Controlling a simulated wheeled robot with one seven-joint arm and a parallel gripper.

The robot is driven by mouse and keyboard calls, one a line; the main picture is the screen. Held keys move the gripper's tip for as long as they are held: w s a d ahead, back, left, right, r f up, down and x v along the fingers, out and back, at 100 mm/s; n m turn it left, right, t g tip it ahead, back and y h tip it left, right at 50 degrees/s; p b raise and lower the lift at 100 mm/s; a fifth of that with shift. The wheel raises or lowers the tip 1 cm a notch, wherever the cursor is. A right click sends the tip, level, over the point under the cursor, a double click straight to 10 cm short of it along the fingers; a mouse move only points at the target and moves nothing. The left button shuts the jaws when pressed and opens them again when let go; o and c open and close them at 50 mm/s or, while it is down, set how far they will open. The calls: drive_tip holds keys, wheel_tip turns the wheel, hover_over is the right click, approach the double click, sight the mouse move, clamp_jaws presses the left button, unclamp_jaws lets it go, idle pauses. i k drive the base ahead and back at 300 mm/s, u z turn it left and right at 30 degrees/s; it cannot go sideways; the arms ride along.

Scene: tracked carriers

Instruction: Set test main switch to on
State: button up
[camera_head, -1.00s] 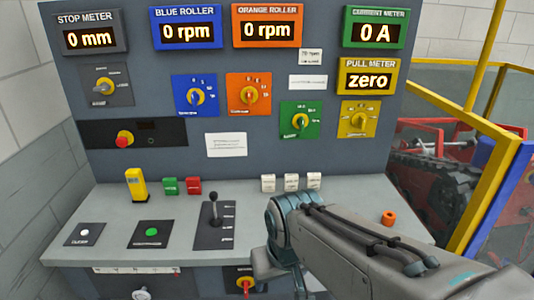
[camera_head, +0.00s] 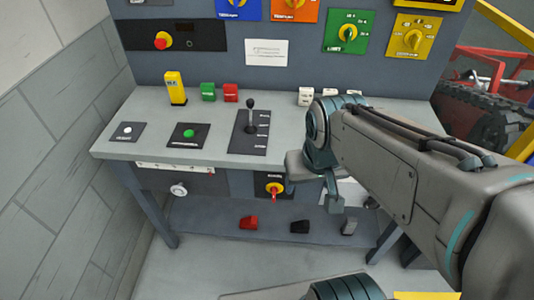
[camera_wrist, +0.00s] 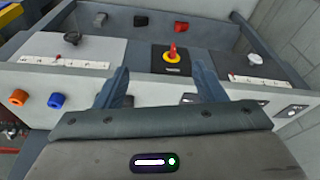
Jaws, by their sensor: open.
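A rotary switch with a yellow disc and red handle (camera_head: 274,188) sits on a dark plate on the lower front of the console, below the worktop. Its handle points down in the head view. It matches the test main switch, but its label is too blurred to read. In the wrist view the same switch (camera_wrist: 172,56) shows beyond my fingers, its red handle pointing up in that picture. My gripper (camera_head: 334,200) is to the right of the switch in the head view, partly hidden by my arm. In the wrist view my gripper (camera_wrist: 162,82) is open and empty, apart from the switch.
The console worktop (camera_head: 210,105) juts out above the switch, with a black lever (camera_head: 251,112) on it. A white knob (camera_head: 179,189) sits left of the switch. Red (camera_head: 249,222) and black (camera_head: 299,227) pedals lie below. A wall stands at the left.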

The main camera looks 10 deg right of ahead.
sight(275, 189)
drive_tip(key=u, duration=1.35)
drive_tip(key=k, duration=0.95)
drive_tip(key=z, duration=1.15)
drive_tip(key=i, duration=0.5)
